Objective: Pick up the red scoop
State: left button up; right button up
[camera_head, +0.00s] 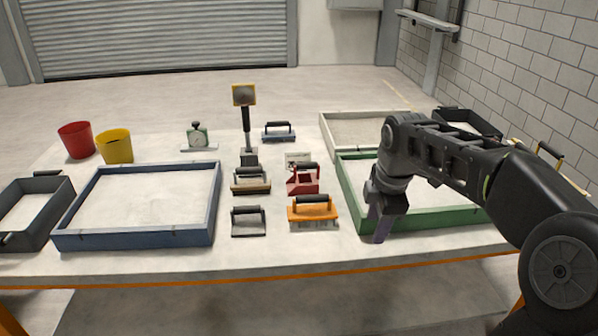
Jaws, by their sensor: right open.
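The red scoop (302,184) sits on the table near the middle, with a dark handle on top. It is behind the orange brush-like tool (313,212), which hides a little of its front. My right gripper (381,228) is open and empty. It points down at the left front corner of the green-framed bed, to the right of the scoop and apart from it. My left gripper is not in view.
A blue-framed tray (215,205) stands on the left and a green-framed tray (440,219) on the right. Handled tools stand left of the scoop, including a grey one (248,222). Red (76,140) and yellow (115,147) buckets stand at the back left.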

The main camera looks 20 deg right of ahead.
aim_at(305, 183)
jog(key=i, duration=1.2)
